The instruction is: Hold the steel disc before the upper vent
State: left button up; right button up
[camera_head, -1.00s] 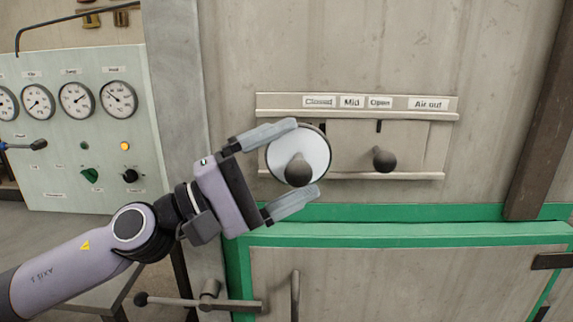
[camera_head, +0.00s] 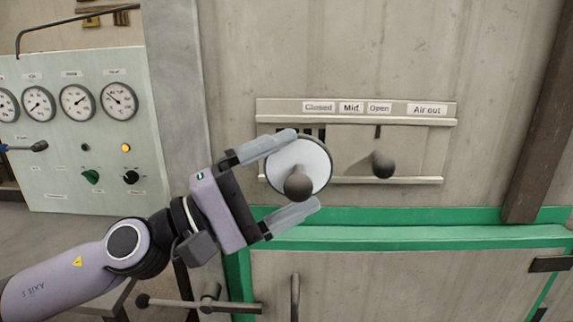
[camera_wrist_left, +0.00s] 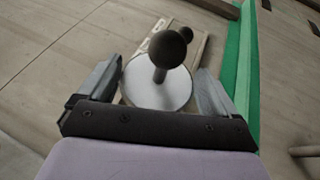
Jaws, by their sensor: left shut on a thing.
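The steel disc (camera_head: 312,160) is a pale round plate with a dark ball knob (camera_head: 298,187) standing out from its face. My left gripper (camera_head: 305,169) is shut on the disc, one finger at its upper edge and one at its lower edge. The disc also shows between the fingers in the left wrist view (camera_wrist_left: 150,94). The disc is in front of the left part of the upper vent panel (camera_head: 350,140), labelled Closed, Mid, Open and Air out. Dark slots show just above the disc; the rest behind it is hidden. I cannot tell the gap to the panel. My right gripper is not in view.
A second dark knob (camera_head: 383,164) sticks out from the vent's plate, right of the disc. A green-framed door (camera_head: 420,270) with a bar handle (camera_head: 295,297) lies below. A gauge panel (camera_head: 60,190) stands at the left.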

pick_arm(q)
jog(key=shift+s+r+p, duration=0.2)
jog(key=shift+s+p, duration=0.3)
jog(key=shift+s, duration=0.45)
jog(key=s+p, duration=0.1)
jog(key=s, duration=0.7)
jog(key=shift+s+f, duration=0.15)
